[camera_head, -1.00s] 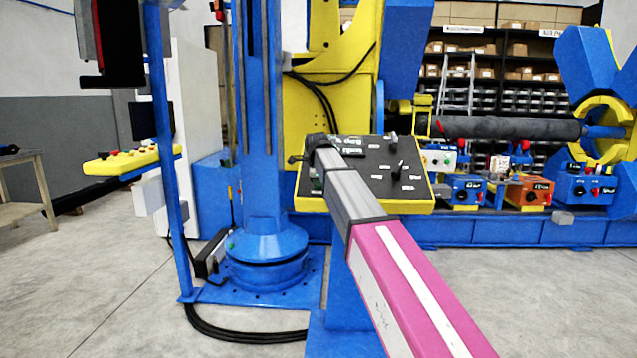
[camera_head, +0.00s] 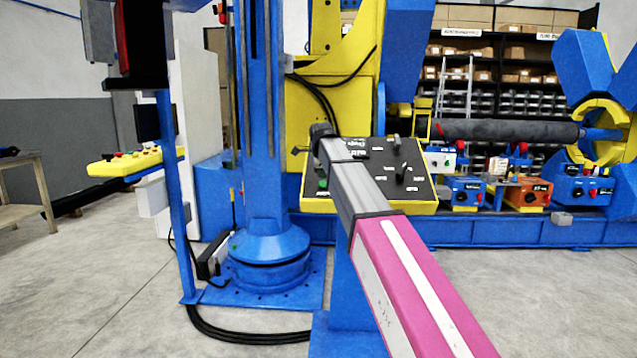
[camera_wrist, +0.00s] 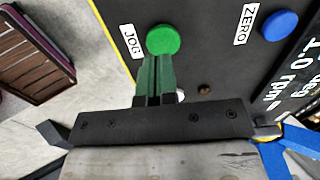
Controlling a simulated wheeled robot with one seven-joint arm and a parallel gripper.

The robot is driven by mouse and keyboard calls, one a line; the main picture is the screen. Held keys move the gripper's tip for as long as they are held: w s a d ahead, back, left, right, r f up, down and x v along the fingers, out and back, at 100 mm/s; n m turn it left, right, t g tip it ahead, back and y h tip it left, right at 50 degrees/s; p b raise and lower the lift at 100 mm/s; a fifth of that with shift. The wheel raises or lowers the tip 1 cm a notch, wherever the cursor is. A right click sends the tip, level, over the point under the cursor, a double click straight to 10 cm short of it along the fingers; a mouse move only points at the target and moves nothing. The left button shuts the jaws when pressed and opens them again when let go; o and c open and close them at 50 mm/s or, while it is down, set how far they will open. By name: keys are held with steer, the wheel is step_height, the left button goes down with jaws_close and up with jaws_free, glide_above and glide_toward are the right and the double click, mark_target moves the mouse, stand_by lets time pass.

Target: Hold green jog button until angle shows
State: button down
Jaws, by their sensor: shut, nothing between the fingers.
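The round green jog button (camera_wrist: 163,40) is on a black panel beside a white JOG label, in the wrist view. My gripper (camera_wrist: 158,60) is shut and empty. Its fingertips overlap the lower edge of the button in the picture; I cannot tell if they touch or press it.
A blue button (camera_wrist: 280,25) with a ZERO label is right of the jog button. A small brown round part (camera_wrist: 204,89) is lower on the panel. A blue column (camera_head: 262,150) stands left of the panel.

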steer(key=v, duration=0.9)
steer(key=shift+d, duration=0.2)
steer(key=s+d+f+n+g, duration=0.1)
steer(key=s+d+f+n, duration=0.25)
steer(key=f, duration=0.75)
steer(key=s+d+f+n+g, duration=0.1)
steer(key=s+d+f+n, duration=0.2)
steer(key=f, duration=0.7)
steer(key=s+d+f+n+g, duration=0.1)
steer(key=s+d+f+n, duration=0.3)
steer(key=f, duration=0.7)
steer(key=s+d+f+n+g, duration=0.1)
steer(key=s+d+f+n, duration=0.3)
steer(key=s+f, duration=0.5)
steer(key=s+d+f+n+g, duration=0.1)
steer(key=s+d+f+n, duration=0.3)
steer(key=s+f, duration=0.5)
step_height(320, 180, down, 5)
steer(key=d, duration=0.2)
steer(key=shift+s+d+g, duration=0.3)
steer(key=shift+s+d, duration=0.1)
